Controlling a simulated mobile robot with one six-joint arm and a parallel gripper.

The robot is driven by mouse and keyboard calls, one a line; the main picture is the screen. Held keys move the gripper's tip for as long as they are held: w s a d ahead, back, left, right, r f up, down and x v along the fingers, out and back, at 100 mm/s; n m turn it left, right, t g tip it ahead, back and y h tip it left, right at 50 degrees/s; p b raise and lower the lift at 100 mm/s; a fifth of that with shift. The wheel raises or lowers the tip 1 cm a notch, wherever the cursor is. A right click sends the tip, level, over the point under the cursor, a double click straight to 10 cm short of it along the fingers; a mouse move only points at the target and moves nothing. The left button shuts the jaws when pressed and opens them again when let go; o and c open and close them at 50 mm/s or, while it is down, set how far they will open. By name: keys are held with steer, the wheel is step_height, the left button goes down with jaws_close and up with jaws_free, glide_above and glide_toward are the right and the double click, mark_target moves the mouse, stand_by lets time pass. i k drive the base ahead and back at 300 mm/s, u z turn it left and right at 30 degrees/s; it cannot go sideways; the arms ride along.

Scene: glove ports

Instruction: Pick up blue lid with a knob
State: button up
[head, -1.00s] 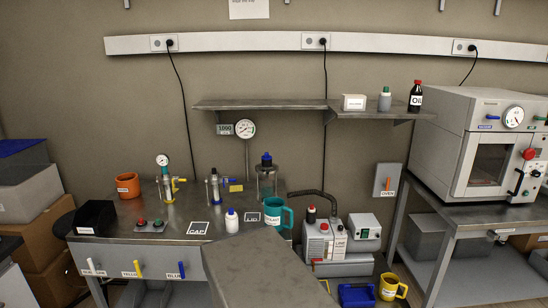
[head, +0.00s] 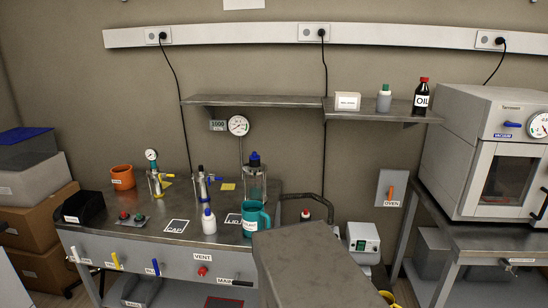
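A dark blue lid with a knob-like top (head: 254,160) sits on a clear glass jar (head: 255,188) at the right rear of the metal bench (head: 135,208). The teal mug (head: 256,218) stands in front of the jar and covers its lower part. The lid is small in this view, so its exact shape is hard to tell. My gripper is not in view.
A white bottle with a blue cap (head: 209,222), a metal-and-glass vessel with a gauge (head: 155,180) and an orange pot (head: 122,177) stand on the bench. Squares marked CAP (head: 176,226) and LID (head: 233,219) lie at its front. A shelf (head: 250,101) hangs above.

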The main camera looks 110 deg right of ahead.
mark_target(255, 156)
steer(key=u, duration=0.1)
steer(key=k, duration=1.1)
steer(key=z, duration=1.55)
steer(key=i, duration=1)
